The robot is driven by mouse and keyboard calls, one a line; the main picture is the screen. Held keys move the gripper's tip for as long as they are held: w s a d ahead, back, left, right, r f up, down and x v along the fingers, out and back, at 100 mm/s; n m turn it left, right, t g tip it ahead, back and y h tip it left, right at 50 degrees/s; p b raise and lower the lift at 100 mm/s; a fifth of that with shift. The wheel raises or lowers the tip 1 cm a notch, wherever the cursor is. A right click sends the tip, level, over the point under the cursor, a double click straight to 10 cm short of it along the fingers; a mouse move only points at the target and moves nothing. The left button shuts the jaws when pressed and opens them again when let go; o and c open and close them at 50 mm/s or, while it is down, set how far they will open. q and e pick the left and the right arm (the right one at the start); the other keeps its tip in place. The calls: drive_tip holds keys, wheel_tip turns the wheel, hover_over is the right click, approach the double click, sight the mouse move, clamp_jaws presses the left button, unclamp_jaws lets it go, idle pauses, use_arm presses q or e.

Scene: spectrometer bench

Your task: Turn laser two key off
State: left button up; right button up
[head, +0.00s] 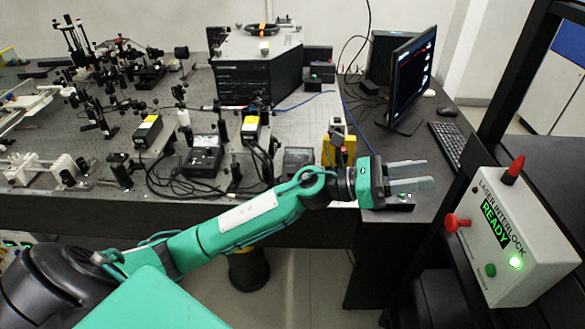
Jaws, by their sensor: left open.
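My left gripper (424,176) is open and empty, its two grey fingers pointing right over the front edge of the bench, near its right corner. Below and behind the fingers is a low dark box with a small green light (402,205), partly hidden by the gripper. Two black controller boxes stand on the bench to its left: one (203,155) among cables, the other (297,158) behind my left arm. I cannot make out a key on any of them, or which belongs to laser two. My right gripper is not in view.
A white laser interlock box (510,245) reading READY, with red knobs, stands at right on a dark frame. A monitor (410,80) and keyboard (450,143) are behind the gripper. A yellow-and-black device (340,148) stands close left of it. Optics crowd the bench (330,105).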

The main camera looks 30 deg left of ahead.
use_arm(q)
wheel_tip(320, 180, down, 2)
drive_tip(key=m+g+y, duration=0.2)
drive_tip(key=m+g, duration=0.4)
drive_tip(key=m, duration=0.2)
drive_tip(key=m+g+y, duration=0.3)
drive_tip(key=m+y, duration=0.8)
drive_tip(key=y, duration=0.7)
hover_over(291, 175)
wheel_tip(291, 175, down, 14)
drive_tip(key=p, duration=0.3)
drive_tip(key=shift+w+a+f, duration=0.1)
drive_tip(key=shift+w+f, duration=0.05)
drive_tip(key=shift+f, duration=0.05)
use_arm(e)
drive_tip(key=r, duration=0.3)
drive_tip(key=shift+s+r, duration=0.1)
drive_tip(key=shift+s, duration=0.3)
use_arm(q)
clamp_jaws()
